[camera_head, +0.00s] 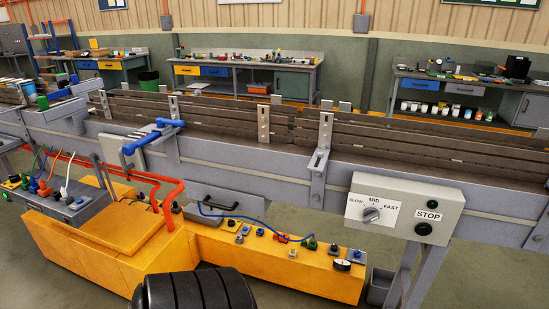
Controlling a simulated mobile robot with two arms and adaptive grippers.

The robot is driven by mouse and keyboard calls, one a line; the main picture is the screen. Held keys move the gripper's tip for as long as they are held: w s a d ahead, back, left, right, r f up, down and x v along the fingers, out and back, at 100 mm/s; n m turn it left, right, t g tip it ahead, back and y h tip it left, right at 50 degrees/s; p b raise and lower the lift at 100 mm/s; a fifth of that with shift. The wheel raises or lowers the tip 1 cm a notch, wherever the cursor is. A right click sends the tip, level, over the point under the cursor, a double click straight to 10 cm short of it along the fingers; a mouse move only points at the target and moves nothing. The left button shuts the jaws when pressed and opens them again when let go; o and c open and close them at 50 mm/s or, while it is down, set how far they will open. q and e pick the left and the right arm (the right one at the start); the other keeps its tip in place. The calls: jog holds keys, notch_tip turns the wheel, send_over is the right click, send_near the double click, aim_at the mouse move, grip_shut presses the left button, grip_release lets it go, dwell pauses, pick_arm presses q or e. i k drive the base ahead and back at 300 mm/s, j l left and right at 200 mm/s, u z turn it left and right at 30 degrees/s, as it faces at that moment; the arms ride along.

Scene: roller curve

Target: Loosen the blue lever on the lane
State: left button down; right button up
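The blue lever (150,138) is on the near side of the lane, left of the picture's middle. It has a bar slanting down to the left and a thicker knob at its upper right end, next to a grey upright bracket. The lane (225,115) is a long grey conveyor with brown wooden side boards, running across the view. Neither of my grippers shows, and nothing touches the lever. I cannot tell from this view how tight the lever is.
Below the lane is a yellow machine body (105,240) with an orange-red pipe frame (172,200) and several small knobs. A grey control box (404,209) with a speed dial and STOP label is at right. Workbenches stand behind.

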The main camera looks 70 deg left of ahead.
aim_at(160, 122)
jog(key=u, duration=1.75)
jog(key=j, duration=0.45)
